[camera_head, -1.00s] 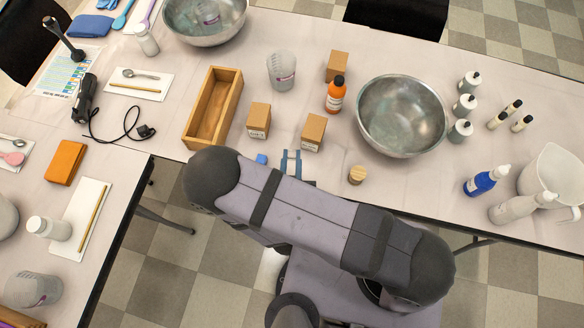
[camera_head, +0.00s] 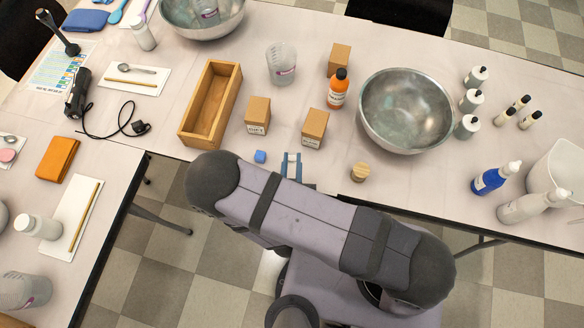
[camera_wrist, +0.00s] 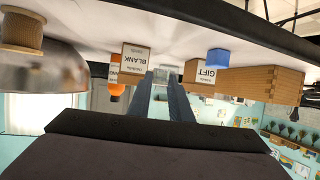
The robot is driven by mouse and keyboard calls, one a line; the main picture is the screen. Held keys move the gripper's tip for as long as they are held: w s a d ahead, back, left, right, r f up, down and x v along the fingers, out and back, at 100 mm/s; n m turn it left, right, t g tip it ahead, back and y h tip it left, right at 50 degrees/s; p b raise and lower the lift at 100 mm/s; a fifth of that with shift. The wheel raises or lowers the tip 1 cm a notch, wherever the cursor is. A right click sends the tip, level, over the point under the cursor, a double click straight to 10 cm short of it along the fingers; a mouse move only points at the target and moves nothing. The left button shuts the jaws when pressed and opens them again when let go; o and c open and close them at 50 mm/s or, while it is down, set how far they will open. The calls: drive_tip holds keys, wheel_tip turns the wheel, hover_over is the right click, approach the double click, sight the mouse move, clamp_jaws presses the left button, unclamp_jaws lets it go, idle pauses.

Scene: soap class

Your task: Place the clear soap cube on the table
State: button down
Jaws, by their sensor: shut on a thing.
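My gripper (camera_head: 291,166) is at the table's near edge, in front of the labelled boxes. In the wrist view its two long fingers (camera_wrist: 160,78) are nearly parallel, with a small gap between the tips. They are shut on a small, see-through thing that barely shows there, taken as the clear soap cube; its outline is too faint to trace. A blue cube (camera_head: 260,156) sits on the table (camera_head: 330,172) just left of the gripper; it also shows in the wrist view (camera_wrist: 217,57). I cannot tell whether the held thing touches the table.
Two boxes (camera_head: 257,115) (camera_head: 314,128) stand beyond the gripper. A wooden tray (camera_head: 190,135) is at left, an orange bottle (camera_head: 338,90) behind, a steel bowl (camera_head: 376,132) at right.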

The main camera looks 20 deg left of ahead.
sight(292, 173)
drive_tip(key=shift+f+b, duration=1.85)
drive_tip(key=shift+f, duration=0.4)
drive_tip(key=shift+f, duration=0.2)
drive_tip(key=c, duration=1.6)
unclamp_jaws()
drive_tip(key=shift+p+v, duration=0.6)
drive_tip(key=shift+v, duration=1.4)
drive_tip(key=shift+s+r, duration=0.25)
drive_tip(key=shift+s, duration=0.2)
drive_tip(key=shift+o, duration=0.4)
drive_tip(key=shift+d, duration=0.1)
